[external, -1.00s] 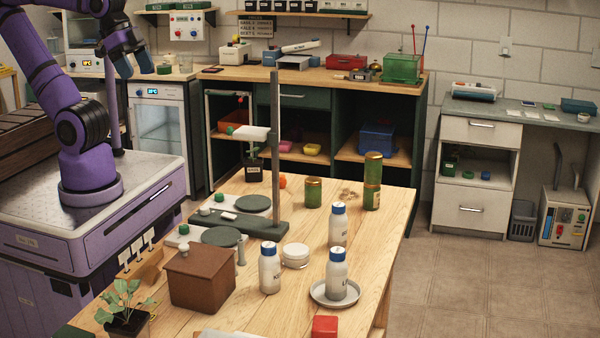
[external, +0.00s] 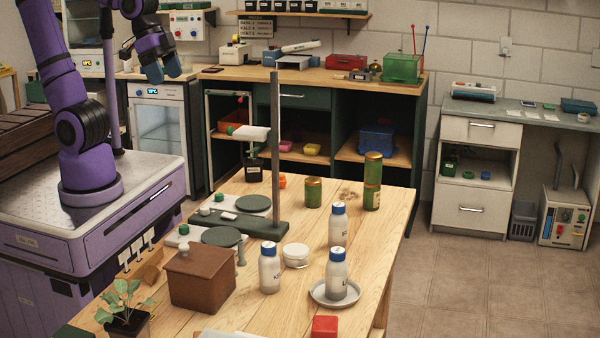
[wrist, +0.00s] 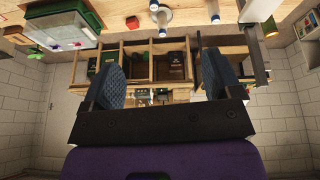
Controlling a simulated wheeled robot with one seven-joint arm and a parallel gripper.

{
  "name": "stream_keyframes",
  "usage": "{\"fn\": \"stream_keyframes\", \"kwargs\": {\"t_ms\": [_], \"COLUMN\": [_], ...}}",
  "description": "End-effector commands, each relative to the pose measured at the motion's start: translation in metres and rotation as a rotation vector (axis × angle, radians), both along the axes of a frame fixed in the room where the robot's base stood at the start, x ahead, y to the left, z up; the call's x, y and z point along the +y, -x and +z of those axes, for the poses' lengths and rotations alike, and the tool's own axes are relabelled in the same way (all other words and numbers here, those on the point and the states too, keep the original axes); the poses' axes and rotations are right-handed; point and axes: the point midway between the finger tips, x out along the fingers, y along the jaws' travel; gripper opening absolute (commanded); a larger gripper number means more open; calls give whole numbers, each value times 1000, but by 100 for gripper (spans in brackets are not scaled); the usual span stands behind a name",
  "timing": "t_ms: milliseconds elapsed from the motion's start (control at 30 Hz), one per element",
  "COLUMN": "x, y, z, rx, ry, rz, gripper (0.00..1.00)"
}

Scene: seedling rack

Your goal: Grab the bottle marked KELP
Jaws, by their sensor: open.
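A white bottle with a blue cap (external: 270,268) stands upright on the wooden table; its partly visible label starts with "KE". A second such bottle (external: 338,228) stands behind it to the right. A third bottle (external: 336,276), with a label starting with "L", stands on a round grey dish (external: 317,296). My gripper (external: 164,69) is open and empty, high up at the upper left, well away from the bottles. In the wrist view my gripper (wrist: 162,78) shows two spread fingers with nothing between them. Blue-capped bottles show at that view's top edge; their labels cannot be read.
A brown box (external: 203,278), a tall grey stand (external: 275,150), a white round jar (external: 296,255) and green-gold tins (external: 372,182) share the table. A red block (external: 325,326) and a potted seedling (external: 126,305) are near the front.

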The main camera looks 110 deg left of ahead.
Motion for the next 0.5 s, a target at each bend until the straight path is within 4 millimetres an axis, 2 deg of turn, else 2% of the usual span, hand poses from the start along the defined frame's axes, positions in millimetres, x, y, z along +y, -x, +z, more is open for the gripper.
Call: {"fn": "stream_keyframes", "kwargs": {"t_ms": [33,267,500], "x": [-1,-7,-15], "y": [-15,-77,-138], "z": [-6,-35,-81], "rx": [19,72,127], "ry": [6,29,42], "rz": [11,67,127], "gripper": [84,84,84]}}
